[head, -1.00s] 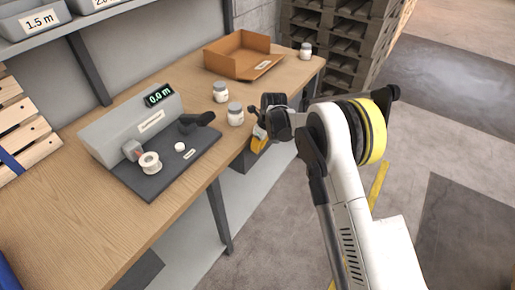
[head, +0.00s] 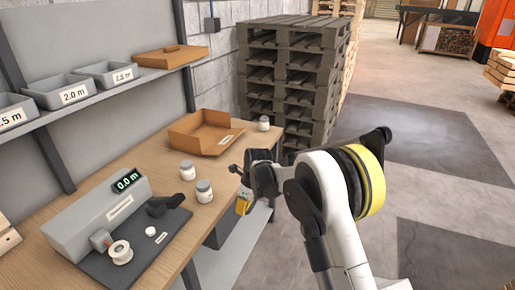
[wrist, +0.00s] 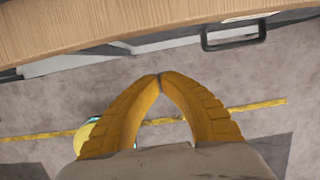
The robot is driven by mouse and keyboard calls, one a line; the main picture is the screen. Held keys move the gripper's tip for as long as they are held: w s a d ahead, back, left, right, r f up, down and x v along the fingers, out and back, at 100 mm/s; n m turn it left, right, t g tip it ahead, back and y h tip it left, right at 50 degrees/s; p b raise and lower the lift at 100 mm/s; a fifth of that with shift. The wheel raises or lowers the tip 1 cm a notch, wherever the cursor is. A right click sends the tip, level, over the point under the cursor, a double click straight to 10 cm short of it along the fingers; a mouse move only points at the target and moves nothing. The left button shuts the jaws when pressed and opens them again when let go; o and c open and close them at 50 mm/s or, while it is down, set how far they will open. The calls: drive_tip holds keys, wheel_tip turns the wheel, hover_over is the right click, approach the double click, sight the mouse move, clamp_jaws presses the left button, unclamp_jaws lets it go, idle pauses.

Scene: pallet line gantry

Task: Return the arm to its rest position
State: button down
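My arm reaches out from the lower right in the head view, bent, beside the front edge of the wooden workbench (head: 150,165). My gripper (head: 243,206) hangs at its end, just off the bench edge, pointing down. In the wrist view the two yellow fingers of my gripper (wrist: 159,76) meet at their tips. Only floor shows in the gap between them, so it is shut and empty. The bench edge lies above the fingertips in that view. A pale yellow rounded thing is partly hidden behind the left finger; I cannot tell what it is.
On the bench stand a grey measuring device (head: 97,220), white jars (head: 204,192) and an orange-brown open tray (head: 201,136). Labelled grey bins (head: 70,92) sit on the shelf above. Stacked dark pallets (head: 285,85) stand behind. The floor (head: 430,195) to the right is clear.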

drive_tip(key=s+d+r+n+t, duration=0.2)
drive_tip(key=s+d+r+n, duration=0.35)
drive_tip(key=d+r, duration=0.5)
drive_tip(key=s+d+r+n+t, duration=0.1)
drive_tip(key=s+d+r+n, duration=0.5)
drive_tip(key=r, duration=0.7)
drive_tip(key=s+d+n+t+h, duration=0.1)
drive_tip(key=s+d+n, duration=0.4)
drive_tip(key=s, duration=0.6)
drive_tip(key=s+d+n+t+h, duration=0.1)
drive_tip(key=s+d+n+t, duration=0.1)
drive_tip(key=s+d+n, duration=0.3)
drive_tip(key=s+d, duration=0.3)
drive_tip(key=s, duration=0.2)
drive_tip(key=shift+s+d+h, duration=0.15)
drive_tip(key=shift+s+h, duration=0.15)
drive_tip(key=shift+s, duration=0.05)
drive_tip(key=shift+n, duration=0.25)
